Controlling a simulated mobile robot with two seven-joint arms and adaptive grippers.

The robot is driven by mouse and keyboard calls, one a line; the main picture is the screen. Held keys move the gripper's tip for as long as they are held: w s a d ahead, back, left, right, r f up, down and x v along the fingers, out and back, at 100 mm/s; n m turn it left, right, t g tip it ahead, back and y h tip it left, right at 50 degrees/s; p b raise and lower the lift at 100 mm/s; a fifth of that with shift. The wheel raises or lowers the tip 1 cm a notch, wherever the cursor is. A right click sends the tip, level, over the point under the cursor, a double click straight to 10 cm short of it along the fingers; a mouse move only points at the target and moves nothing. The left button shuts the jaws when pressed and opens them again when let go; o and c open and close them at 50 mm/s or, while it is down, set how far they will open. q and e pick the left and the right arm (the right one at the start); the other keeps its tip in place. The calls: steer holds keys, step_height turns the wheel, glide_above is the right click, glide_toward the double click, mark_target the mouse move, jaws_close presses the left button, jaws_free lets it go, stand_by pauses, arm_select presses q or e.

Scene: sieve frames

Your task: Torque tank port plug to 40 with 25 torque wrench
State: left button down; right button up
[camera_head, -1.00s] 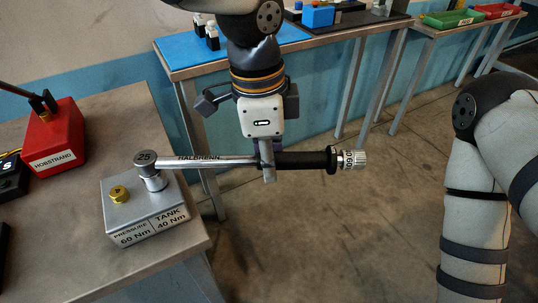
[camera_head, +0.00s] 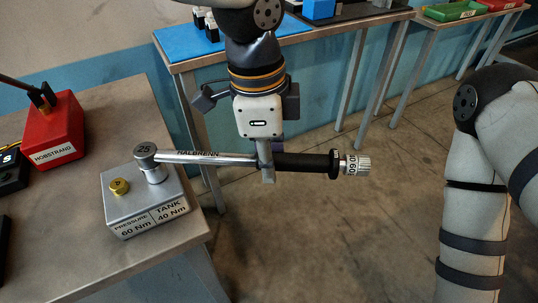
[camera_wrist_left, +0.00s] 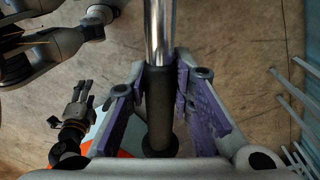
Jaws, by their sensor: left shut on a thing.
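The torque wrench (camera_head: 218,158), marked 25 on its round head, lies roughly level with its handle (camera_head: 305,163) out past the table edge. Its socket (camera_head: 154,174) stands upright over the TANK 40 Nm side of the grey port block (camera_head: 146,208); the plug beneath is hidden. A brass plug marked P (camera_head: 119,186) sits on the PRESSURE 60 Nm side. My left gripper (camera_head: 266,172) is shut around the wrench at the front of the black grip, also seen in the left wrist view (camera_wrist_left: 160,90). My right gripper (camera_wrist_left: 82,95) is small in the left wrist view, its opening unclear.
A red box labelled HOBSTRAND (camera_head: 58,140) with an upright tool stands behind the block on the table (camera_head: 110,105). A black device lies at the left edge. A bench with a blue mat (camera_head: 180,45) stands behind. Green and red bins (camera_head: 455,12) are far right. Floor right of the table is clear.

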arm_select(q)
steer(key=shift+s, duration=0.1)
steer(key=shift+s+r+m, duration=0.1)
steer(key=shift+s+m, duration=0.4)
steer(key=shift+s, duration=0.4)
steer(key=shift+s+a, duration=0.1)
steer(key=shift+s, duration=0.05)
stand_by(0.3)
steer(key=shift+w, duration=0.6)
